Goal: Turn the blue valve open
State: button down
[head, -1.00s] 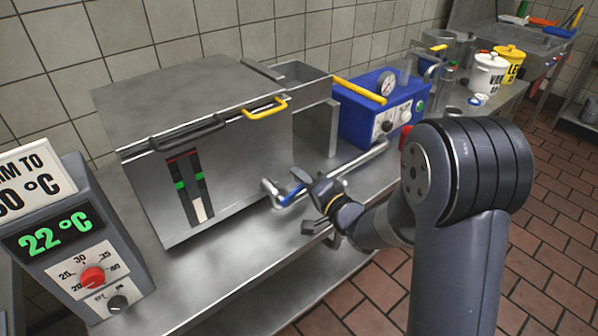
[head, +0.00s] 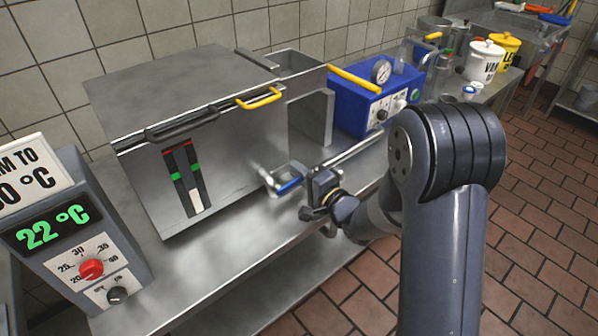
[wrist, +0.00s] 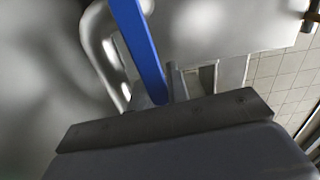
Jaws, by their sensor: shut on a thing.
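The blue valve handle (head: 288,186) is a flat blue lever on the steel outlet pipe (head: 266,178) low on the front of the steel tank (head: 215,140). My gripper (head: 304,184) is at the right end of the lever, close to the tank front. In the wrist view the blue lever (wrist: 138,45) runs down from the top edge to my gripper (wrist: 167,98), whose body fills the bottom. My gripper is shut on the lever; the exact contact is largely hidden. The curved pipe (wrist: 105,50) shows beside the lever.
A control box (head: 75,235) reading 22 °C with a red knob stands at left. A blue machine (head: 375,105) with a gauge stands behind right. A steel bar or pipe (head: 355,152) runs near my wrist. The counter's front strip (head: 225,245) is clear.

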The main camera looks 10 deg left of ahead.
jog(key=c, duration=1.4)
grip_release()
jog(key=shift+o, duration=0.2)
jog(key=v, duration=1)
jog(key=shift+s+d, duration=0.25)
jog(key=shift+s, duration=0.05)
jog(key=x, duration=1)
jog(key=shift+w+a, duration=0.25)
jog(key=shift+w, duration=0.05)
